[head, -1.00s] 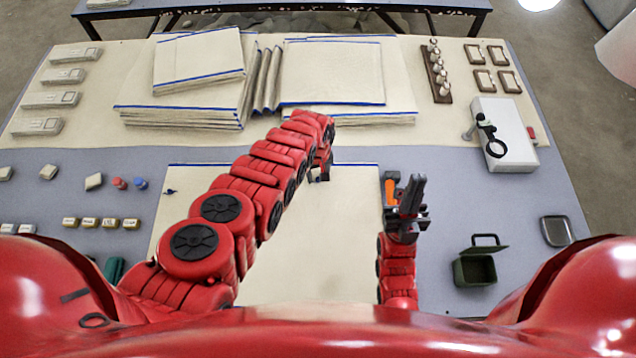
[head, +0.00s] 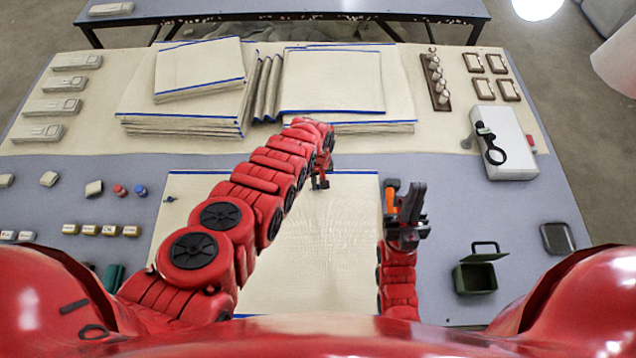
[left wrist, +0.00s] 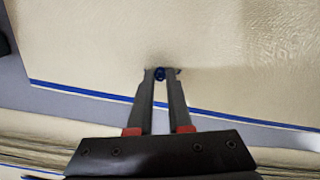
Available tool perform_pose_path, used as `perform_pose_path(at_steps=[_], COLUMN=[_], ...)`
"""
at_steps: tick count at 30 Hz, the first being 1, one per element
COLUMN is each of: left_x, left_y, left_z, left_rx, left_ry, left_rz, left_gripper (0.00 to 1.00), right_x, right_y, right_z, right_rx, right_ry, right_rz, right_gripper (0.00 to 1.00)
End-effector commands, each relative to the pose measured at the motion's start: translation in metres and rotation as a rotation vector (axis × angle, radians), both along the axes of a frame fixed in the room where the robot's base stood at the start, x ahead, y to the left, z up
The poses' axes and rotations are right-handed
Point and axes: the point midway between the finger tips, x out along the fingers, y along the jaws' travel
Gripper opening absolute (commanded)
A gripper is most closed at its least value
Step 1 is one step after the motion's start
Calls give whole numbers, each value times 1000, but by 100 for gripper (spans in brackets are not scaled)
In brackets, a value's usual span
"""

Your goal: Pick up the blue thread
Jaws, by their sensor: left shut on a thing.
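The blue thread (left wrist: 159,73) is a small dark blue piece between the fingertips of my left gripper (left wrist: 160,78) in the left wrist view. The left gripper is shut on it, over the pale cloth (left wrist: 230,50) with blue edge lines. In the head view my left gripper (head: 320,183) is over the upper part of this cloth (head: 310,250); the thread is too small to make out there. My right gripper (head: 410,205) is at the cloth's right edge, beside an orange and black part (head: 391,195). Whether it is open or shut is unclear.
Folded cloth stacks (head: 330,80) lie behind my left gripper. A small dark scrap (head: 170,198) lies near the cloth's left edge. A white box (head: 508,145) and an open green box (head: 476,278) stand at right. Small blocks and spools line the left side.

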Motion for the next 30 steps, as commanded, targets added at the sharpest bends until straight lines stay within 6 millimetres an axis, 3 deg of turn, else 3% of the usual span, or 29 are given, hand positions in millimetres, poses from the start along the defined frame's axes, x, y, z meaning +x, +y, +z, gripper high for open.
perform_pose_path(at_steps=[9, 14, 25, 27, 30], left_x=[0, 1, -48, -65, -84], left_y=[0, 0, -26, -36, -47], left_z=[21, 35, 36, 49, 51], left_rx=[1, 0, 3, 3, 3], left_ry=[0, -1, 3, 2, 3], left_rz=[0, 0, -3, -5, -3], left_gripper=[0, 0, 0, 0, 0], right_x=[0, 0, 0, 0, 0], right_y=[0, 0, 0, 0, 0], right_z=[9, -1, -19, 3, 20], right_rx=[0, 0, 0, 0, 0], right_ry=[0, 0, 0, 0, 0], right_rz=[0, 0, 0, 0, 0], right_gripper=[0, 0, 0, 0, 0])
